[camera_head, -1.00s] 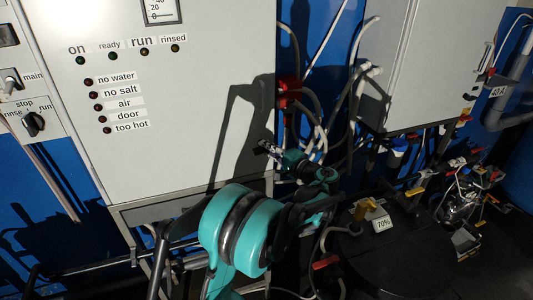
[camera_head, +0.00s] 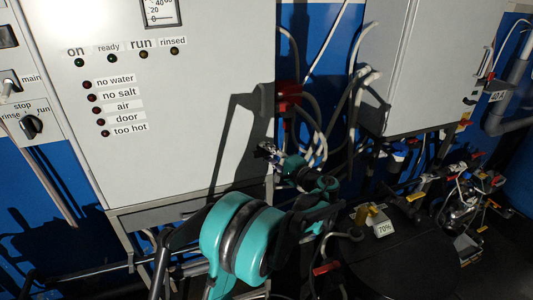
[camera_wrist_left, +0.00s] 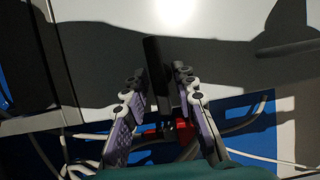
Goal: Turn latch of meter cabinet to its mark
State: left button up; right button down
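My left gripper (camera_head: 266,149) is at the lower right edge of the large grey cabinet (camera_head: 190,130), partly hidden by its own wrist. In the left wrist view, its two fingers (camera_wrist_left: 161,75) stand apart on either side of a dark upright bar (camera_wrist_left: 155,62), which looks like the latch. Narrow gaps seem to show beside the bar, so I see no clear grip. Behind it is a pale panel (camera_wrist_left: 215,25) with a dark shadow. I cannot make out the latch's mark. My right gripper is not in view.
A red fitting (camera_head: 288,96) and pale hoses hang just right of the cabinet. A second grey cabinet (camera_head: 415,70) is at the upper right.

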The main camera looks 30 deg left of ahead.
pick_arm(q)
jog(key=v, duration=1.2)
dwell(0.4)
jog(key=s+a+f+h+b, duration=0.2)
jog(key=s+f+h+b, duration=0.3)
jog(key=s+f+h, duration=0.45)
jog(key=s+d+f+n+h+b, duration=0.2)
jog(key=s+d+f+h, duration=0.2)
jog(key=s, duration=0.4)
jog(key=s+d+f+n+t+h+b, duration=0.1)
jog(key=s+d+f+h+b, duration=0.1)
jog(key=s+d+f, duration=0.5)
jog(key=shift+s+d+f+n+t+h, duration=0.3)
jog(key=shift+s+d+f+n+h, duration=0.1)
jog(key=shift+s+h, duration=0.4)
